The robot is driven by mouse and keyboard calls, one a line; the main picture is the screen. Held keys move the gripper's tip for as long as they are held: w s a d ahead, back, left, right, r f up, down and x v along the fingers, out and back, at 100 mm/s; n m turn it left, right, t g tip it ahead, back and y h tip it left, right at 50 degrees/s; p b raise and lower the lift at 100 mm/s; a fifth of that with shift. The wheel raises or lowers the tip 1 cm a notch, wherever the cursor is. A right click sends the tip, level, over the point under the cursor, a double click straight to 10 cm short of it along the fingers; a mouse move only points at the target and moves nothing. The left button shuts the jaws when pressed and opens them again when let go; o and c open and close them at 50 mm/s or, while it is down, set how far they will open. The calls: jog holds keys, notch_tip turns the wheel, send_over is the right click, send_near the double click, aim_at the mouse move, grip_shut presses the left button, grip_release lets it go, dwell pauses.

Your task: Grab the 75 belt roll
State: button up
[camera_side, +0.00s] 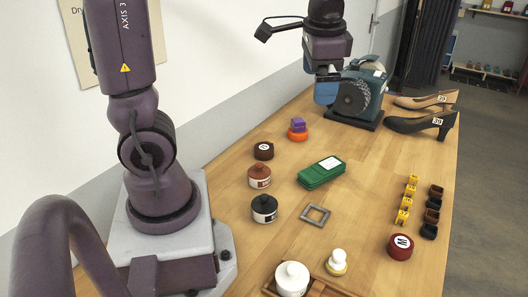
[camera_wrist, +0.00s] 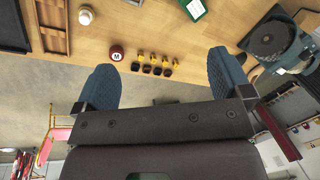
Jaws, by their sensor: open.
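No roll shows a readable 75. A red round roll or tin (camera_side: 400,246), with a letter that reads like W or M on its pale label, sits at the right front of the table; it also shows in the wrist view (camera_wrist: 116,53). A dark brown round piece (camera_side: 263,150) with a white mark lies left of the green case. An orange round piece (camera_side: 297,134) with a purple block (camera_side: 298,124) on it stands farther back. My gripper (camera_side: 327,88) is open and raised beside the grinder, with nothing visible between its blue fingers (camera_wrist: 162,62) in the wrist view.
The blue-green grinder (camera_side: 358,92) stands near my gripper, with heeled shoes (camera_side: 424,122) beside it. A green case (camera_side: 321,172), grey square frame (camera_side: 315,215), brown jar (camera_side: 259,176), black jar (camera_side: 264,208) and several yellow pieces (camera_side: 404,208) lie around. Bare table separates them.

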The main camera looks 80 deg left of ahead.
jog(key=w+a+f+m+g+y, duration=0.1)
jog(key=w+a+f+g+y, duration=0.1)
jog(key=w+a+f+g, duration=0.35)
jog(key=m+g+y, duration=0.4)
jog(key=m+g, duration=0.1)
jog(key=g, duration=0.1)
send_near(267, 147)
jog(key=shift+v, duration=1.2)
jog(key=shift+s+a+f, duration=0.1)
jog(key=shift+a+f, duration=0.1)
jog(key=shift+a, duration=0.1)
jog(key=x, duration=0.7)
jog(key=shift+s, duration=0.15)
jog(key=shift+x, duration=2.8)
jog(key=shift+s+d, duration=0.15)
jog(key=shift+c, duration=0.3)
jog(key=c, duration=1)
